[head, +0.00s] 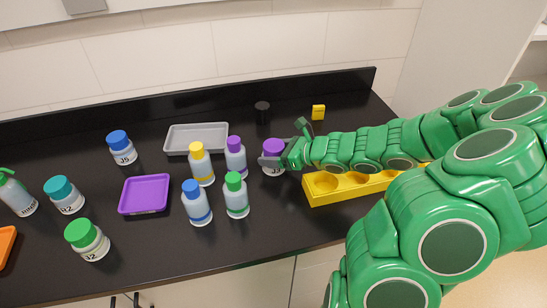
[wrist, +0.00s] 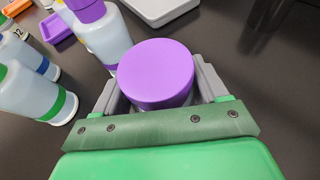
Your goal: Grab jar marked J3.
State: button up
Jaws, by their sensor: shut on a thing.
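A short jar with a wide purple lid (head: 273,146) stands on the black counter, right of the bottles. My gripper (head: 277,161) is shut on it, reaching in from the right. In the wrist view the purple-lidded jar (wrist: 156,74) sits between the two grey fingers of my gripper (wrist: 160,88), one on each side. Its label is mostly hidden, so I cannot read its mark. Other jars are a blue-lidded one marked J5 (head: 122,149), a green-lidded one whose mark ends in 2 (head: 88,241), and a teal-lidded one (head: 65,196) whose mark also seems to end in 2.
Close left of the held jar stand bottles with purple (head: 235,158), yellow (head: 201,166), blue (head: 197,205) and green (head: 236,197) caps. A grey tray (head: 196,126) lies behind, a purple tray (head: 145,208) left. A yellow rack with round holes (head: 318,198) lies under my arm.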

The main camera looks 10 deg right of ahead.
jog(key=shift+r, duration=0.15)
jog(key=shift+r, duration=4.85)
